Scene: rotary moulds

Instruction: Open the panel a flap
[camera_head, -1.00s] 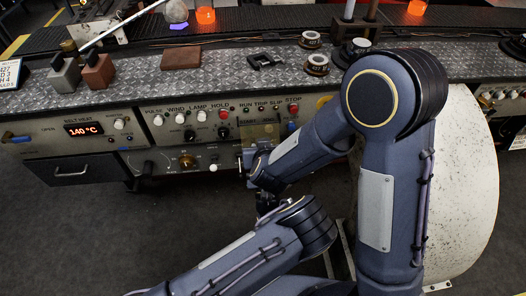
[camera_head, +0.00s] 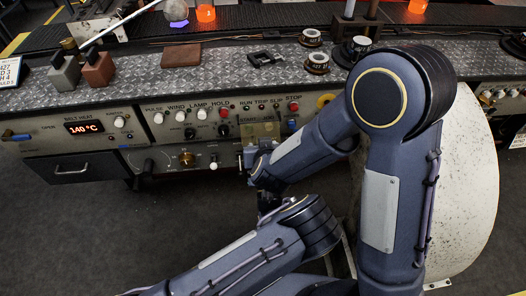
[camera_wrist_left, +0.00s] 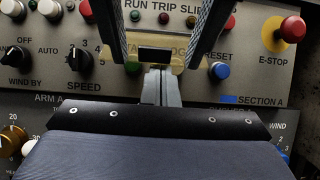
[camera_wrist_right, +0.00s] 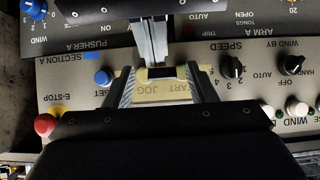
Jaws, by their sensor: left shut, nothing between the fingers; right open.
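The flap is a clear yellowish cover over the START and JOG controls, low on the panel (camera_head: 261,130). It looks closed, with a dark tab at its lower edge. In the left wrist view the flap (camera_wrist_left: 135,47) shows behind my right gripper (camera_wrist_left: 155,62), whose open fingers come from above, one on each side of the tab. My left gripper (camera_wrist_left: 160,88) is shut and empty, just below the tab. In the right wrist view, upside down, the flap (camera_wrist_right: 160,91) lies between my right fingers. My left gripper (camera_wrist_right: 150,55) points at the tab; contact is unclear.
A blue RESET button (camera_wrist_left: 219,70) and a red E-STOP (camera_wrist_left: 292,28) stick out right of the flap. The SPEED knob (camera_wrist_left: 78,58) is to its left. A drawer (camera_head: 75,168) is at lower left. My arms hide the panel's right part in the head view.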

